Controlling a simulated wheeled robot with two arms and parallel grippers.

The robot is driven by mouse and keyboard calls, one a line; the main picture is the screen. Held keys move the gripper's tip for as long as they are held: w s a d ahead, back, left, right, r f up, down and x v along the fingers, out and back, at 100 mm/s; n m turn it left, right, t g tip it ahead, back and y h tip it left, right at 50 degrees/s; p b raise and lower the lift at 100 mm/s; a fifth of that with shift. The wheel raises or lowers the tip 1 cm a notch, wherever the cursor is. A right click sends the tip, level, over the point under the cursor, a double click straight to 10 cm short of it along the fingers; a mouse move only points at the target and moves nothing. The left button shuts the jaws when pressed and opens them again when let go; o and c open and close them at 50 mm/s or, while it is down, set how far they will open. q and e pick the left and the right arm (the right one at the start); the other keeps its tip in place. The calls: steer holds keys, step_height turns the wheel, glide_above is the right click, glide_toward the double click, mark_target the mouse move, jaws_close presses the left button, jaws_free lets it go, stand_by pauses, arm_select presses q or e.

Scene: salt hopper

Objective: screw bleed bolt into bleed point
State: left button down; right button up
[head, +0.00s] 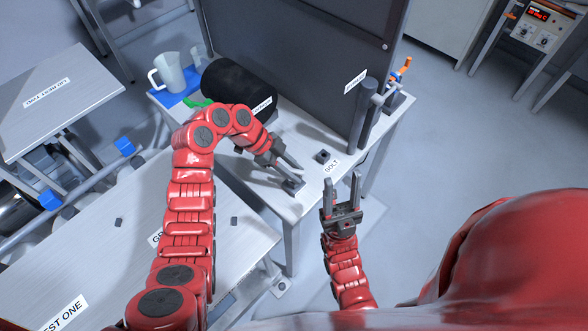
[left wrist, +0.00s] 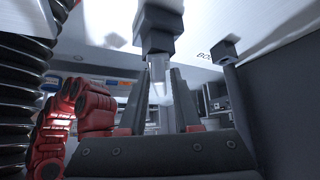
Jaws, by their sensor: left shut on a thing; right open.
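My left gripper (head: 287,172) is shut low over the right part of the table (head: 300,203). A small dark block (head: 293,186) is at its fingertips. In the left wrist view, a pale shaft (left wrist: 157,72) with a dark stepped block (left wrist: 157,38) sits between the fingers; this looks like the bleed bolt. A second small dark block (head: 323,156) stands beside the label reading BOLT (head: 332,165), apart from the gripper; it also shows in the left wrist view (left wrist: 227,51). I cannot make out the bleed point for certain. My right gripper (head: 342,194) is open and empty, right of the table edge.
A large dark panel (head: 300,60) stands behind the blocks. A dark upright cylinder (head: 366,105) and an orange-handled valve (head: 400,70) are at its right. A black roll (head: 238,85) and a pale jug (head: 172,72) are behind my left arm. Floor at right is clear.

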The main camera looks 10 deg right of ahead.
arm_select(q)
steer(key=shift+r+m+g+p, duration=0.2)
steer(key=shift+m+g+p, duration=0.1)
steer(key=shift+m+p, duration=0.35)
steer(key=shift+d+m+g+y+p, duration=0.1)
steer(key=shift+m+g+y+p, duration=0.3)
steer(key=shift+m+p, duration=0.1)
steer(key=shift+f+m, duration=0.15)
steer(key=shift+m, duration=0.2)
steer(key=shift+w+m+g+y, duration=0.1)
steer(key=shift+m+g+y, duration=0.2)
steer(key=shift+f+m, duration=0.1)
steer(key=shift+m, duration=0.2)
steer(key=c, duration=0.5)
jaws_free()
steer(key=shift+c, duration=0.2)
